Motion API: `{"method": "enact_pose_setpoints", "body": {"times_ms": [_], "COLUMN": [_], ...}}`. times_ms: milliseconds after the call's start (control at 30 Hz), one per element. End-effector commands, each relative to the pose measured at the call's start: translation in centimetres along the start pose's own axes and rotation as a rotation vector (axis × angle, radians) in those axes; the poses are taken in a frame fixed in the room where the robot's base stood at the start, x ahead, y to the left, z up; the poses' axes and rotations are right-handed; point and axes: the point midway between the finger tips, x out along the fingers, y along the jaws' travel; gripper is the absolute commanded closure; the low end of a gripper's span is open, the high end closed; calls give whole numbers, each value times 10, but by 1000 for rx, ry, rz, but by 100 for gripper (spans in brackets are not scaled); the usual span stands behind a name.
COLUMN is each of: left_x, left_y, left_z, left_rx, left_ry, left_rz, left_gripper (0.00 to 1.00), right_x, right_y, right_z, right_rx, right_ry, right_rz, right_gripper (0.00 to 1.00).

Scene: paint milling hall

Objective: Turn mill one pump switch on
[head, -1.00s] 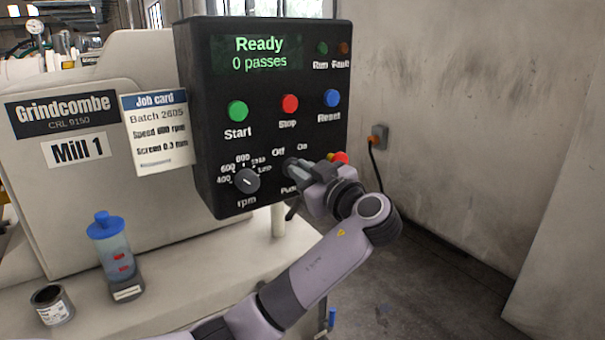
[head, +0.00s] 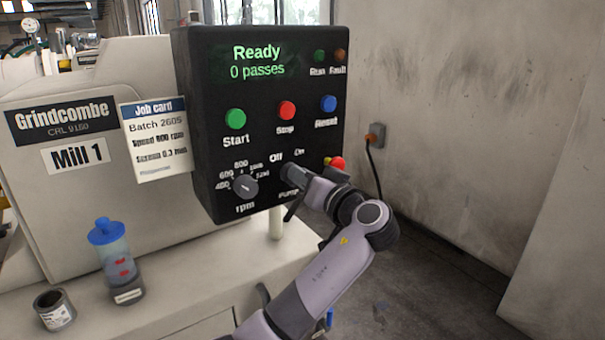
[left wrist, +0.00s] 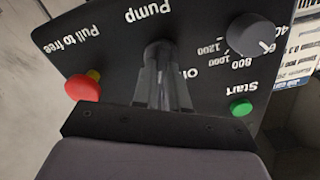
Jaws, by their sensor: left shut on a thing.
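The black Mill 1 control panel (head: 205,120) carries the pump switch (left wrist: 157,50), a dark knob between the labels Off and On. My left gripper (head: 293,178) is at this knob, low on the panel's right half. In the left wrist view, which is upside down, the fingers (left wrist: 160,85) are shut around the knob. Fingers and gripper body hide most of it, so I cannot tell which label it points to. The display (head: 257,62) reads "Ready, 0 passes". My right gripper is in neither view.
The rpm knob (head: 244,187) is close left of my gripper. A red push button (head: 337,163) is close on its right. Start (head: 235,119), Stop (head: 286,110) and Reset (head: 328,104) buttons are above. A blue-lidded bottle (head: 108,245) and a can (head: 54,309) stand lower left.

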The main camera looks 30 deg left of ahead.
Motion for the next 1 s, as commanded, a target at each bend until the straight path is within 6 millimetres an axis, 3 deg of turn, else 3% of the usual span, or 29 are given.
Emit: {"method": "enact_pose_setpoints", "body": {"times_ms": [633,700,733,1000], "left_x": [-1,-1,-1,-1], "left_y": [2,2,2,1], "left_z": [2,2,2,1], "left_rx": [59,59,59,55], "left_ry": [-5,-5,-4,-2], "left_rz": [2,2,2,1], "left_gripper": [100,71,62,62], "right_x": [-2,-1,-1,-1], "right_y": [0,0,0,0], "right_z": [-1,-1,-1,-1], "right_rx": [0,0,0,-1], "right_ry": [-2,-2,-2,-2], "right_rz": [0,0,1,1], "right_gripper": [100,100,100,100]}}
